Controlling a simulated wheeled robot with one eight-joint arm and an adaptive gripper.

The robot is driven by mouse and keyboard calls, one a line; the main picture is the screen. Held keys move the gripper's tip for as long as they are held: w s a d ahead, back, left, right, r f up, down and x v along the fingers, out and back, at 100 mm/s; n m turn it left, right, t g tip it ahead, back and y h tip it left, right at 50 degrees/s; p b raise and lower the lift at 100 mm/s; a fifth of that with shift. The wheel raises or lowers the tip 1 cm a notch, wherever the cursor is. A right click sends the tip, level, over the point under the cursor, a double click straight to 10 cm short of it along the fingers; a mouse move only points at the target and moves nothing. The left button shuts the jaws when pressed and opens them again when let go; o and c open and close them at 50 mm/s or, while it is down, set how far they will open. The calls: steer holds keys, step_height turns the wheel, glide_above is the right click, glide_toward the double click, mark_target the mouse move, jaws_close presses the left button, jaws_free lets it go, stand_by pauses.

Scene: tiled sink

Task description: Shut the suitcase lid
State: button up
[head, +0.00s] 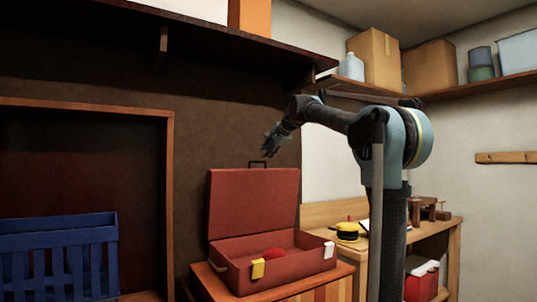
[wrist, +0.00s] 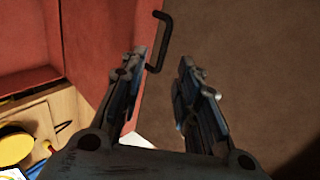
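A red suitcase (head: 283,266) stands on a small wooden cabinet in the head view. Its lid (head: 252,203) is up, about upright, with a dark handle (head: 258,165) on its top edge. A red object (head: 275,253) lies inside. My gripper (head: 268,148) is above the lid's top edge, near the handle. In the wrist view the two fingers of my gripper (wrist: 160,75) are apart with nothing between them. The handle (wrist: 160,40) shows just beyond the left finger, and the red lid (wrist: 98,45) lies to the left.
A wooden workbench (head: 440,228) with a yellow-and-black item (head: 347,231) stands to the right. A dark shelf (head: 150,30) runs overhead at the left, above the arm's height. A blue slatted crate (head: 60,255) is at the lower left.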

steer(key=shift+r+x, duration=0.15)
steer(key=shift+x, duration=2.7)
steer(key=shift+r+x, duration=0.15)
steer(key=shift+x, duration=2.7)
steer(key=shift+w+a, duration=0.15)
steer(key=c, duration=0.6)
jaws_close()
